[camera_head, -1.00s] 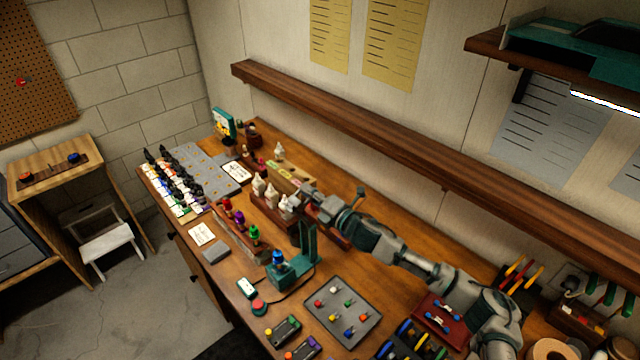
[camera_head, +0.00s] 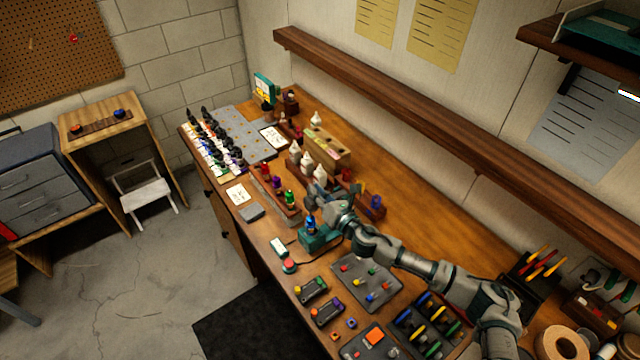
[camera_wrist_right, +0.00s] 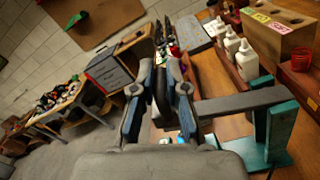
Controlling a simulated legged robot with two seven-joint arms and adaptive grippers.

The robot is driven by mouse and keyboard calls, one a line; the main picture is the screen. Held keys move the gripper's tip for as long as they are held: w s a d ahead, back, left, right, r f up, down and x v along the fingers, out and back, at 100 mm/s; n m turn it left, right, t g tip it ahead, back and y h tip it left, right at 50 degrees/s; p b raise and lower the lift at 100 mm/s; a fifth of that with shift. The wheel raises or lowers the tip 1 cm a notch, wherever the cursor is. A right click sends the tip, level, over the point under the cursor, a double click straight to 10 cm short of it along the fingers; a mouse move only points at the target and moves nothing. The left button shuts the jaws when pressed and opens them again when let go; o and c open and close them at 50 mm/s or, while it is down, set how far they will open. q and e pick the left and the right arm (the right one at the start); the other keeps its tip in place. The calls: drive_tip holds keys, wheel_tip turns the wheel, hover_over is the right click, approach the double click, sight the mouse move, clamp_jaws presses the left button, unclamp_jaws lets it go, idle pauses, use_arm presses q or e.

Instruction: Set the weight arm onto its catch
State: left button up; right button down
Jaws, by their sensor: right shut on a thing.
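The teal press stand (camera_head: 318,240) is on the wooden bench, with a small blue piece (camera_head: 311,226) at its left end. My right gripper (camera_head: 318,200) is over it and hides part of it. In the right wrist view, the grey weight arm (camera_wrist_right: 245,102) runs nearly level from the teal post (camera_wrist_right: 282,128) to my fingers (camera_wrist_right: 160,72). A dark round weight (camera_wrist_right: 159,92) sits between the fingers, which are shut on it. I cannot make out the catch; my gripper covers that area. My left gripper is out of view.
White bottles (camera_head: 306,163) and a wooden block (camera_head: 327,150) stand behind the stand. A rack of coloured pieces (camera_head: 277,186) is to its left. A red button (camera_head: 289,265) and a grey tray (camera_head: 368,282) are in front and to the right.

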drive_tip(key=shift+s+a+f, duration=0.2)
drive_tip(key=shift+f, duration=0.55)
drive_tip(key=shift+a+f, duration=0.1)
drive_tip(key=shift+f, duration=0.05)
drive_tip(key=c, duration=1.2)
unclamp_jaws()
drive_tip(key=shift+w+a, duration=0.1)
drive_tip(key=v, duration=1.2)
drive_tip(key=shift+w, duration=0.1)
